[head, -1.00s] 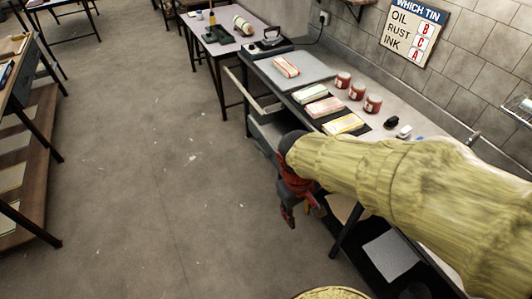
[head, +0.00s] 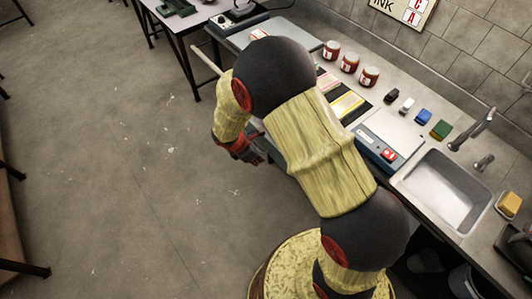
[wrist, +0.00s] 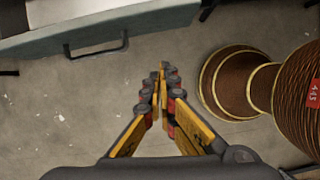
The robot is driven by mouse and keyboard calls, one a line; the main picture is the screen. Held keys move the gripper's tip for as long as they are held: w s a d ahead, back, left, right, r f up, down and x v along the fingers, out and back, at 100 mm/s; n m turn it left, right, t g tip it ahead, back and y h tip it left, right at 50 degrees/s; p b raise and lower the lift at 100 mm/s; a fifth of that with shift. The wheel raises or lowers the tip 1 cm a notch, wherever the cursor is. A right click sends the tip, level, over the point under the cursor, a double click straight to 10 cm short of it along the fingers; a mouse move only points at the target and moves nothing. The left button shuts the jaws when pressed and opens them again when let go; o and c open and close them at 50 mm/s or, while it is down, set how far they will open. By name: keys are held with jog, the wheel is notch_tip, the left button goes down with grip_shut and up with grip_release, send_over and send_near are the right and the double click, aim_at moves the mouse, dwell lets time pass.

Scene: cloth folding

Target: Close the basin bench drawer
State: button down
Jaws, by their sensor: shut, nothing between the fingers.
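The bench drawer appears pulled out from the bench. In the head view its pale edge (head: 206,59) shows beside my arm, which hides most of it. In the wrist view a blue-grey front (wrist: 150,20) crosses the upper left, with a dark bar handle (wrist: 97,50) on it. My gripper (head: 242,149) is low at the bench's floor side in the head view. In the wrist view my gripper (wrist: 163,70) is shut and empty, its fingertips over the floor below and right of the handle, apart from it.
The bench top holds a sink (head: 440,190), a scale (head: 387,140), red jars (head: 350,63), folded cloths (head: 346,103) and a green sponge (head: 441,129). Another table (head: 185,22) stands at the back. The floor (head: 110,170) left of the bench is clear.

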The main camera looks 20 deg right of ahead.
jog(key=w+d+f+n+b, duration=0.1)
jog(key=w+d+f+b, duration=0.1)
jog(key=d+f, duration=0.5)
jog(key=shift+w+f+n+b, duration=0.35)
jog(key=shift+f+b, duration=0.2)
jog(key=shift+f, duration=0.55)
jog(key=shift+d, duration=0.1)
jog(key=w+d+p, duration=0.2)
jog(key=d, duration=0.5)
jog(key=w+d+p, duration=0.1)
jog(key=w+d, duration=0.2)
jog(key=d, duration=0.4)
jog(key=w+d+p, duration=0.2)
jog(key=d, duration=0.6)
jog(key=shift+w+p, duration=0.15)
jog(key=shift+p, duration=0.15)
